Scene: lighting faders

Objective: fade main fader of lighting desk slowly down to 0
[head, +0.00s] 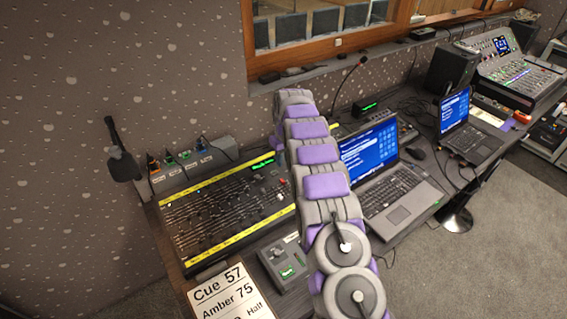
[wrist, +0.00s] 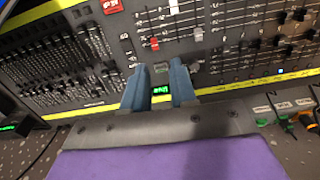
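The lighting desk (head: 222,212) is a black board with rows of faders and yellow strips along its edges, left of my arm in the head view. It fills the upper part of the wrist view (wrist: 64,62). A red-capped fader (wrist: 155,43) shows there beyond my fingertips, with a white-capped fader (wrist: 198,34) to its right. I cannot tell for sure which is the main fader. My gripper (wrist: 166,74) has two blue-grey fingers apart with nothing between them. A green-lit display (wrist: 163,89) shows through the gap. In the head view my arm hides the gripper.
A laptop (head: 392,180) stands right of my arm, and a second laptop (head: 463,125) is further right. A small box (head: 284,262) and a cue card (head: 230,293) are by the desk's front. A gooseneck microphone (head: 350,85) rises behind. A power strip (wrist: 290,112) with plugs borders the desk.

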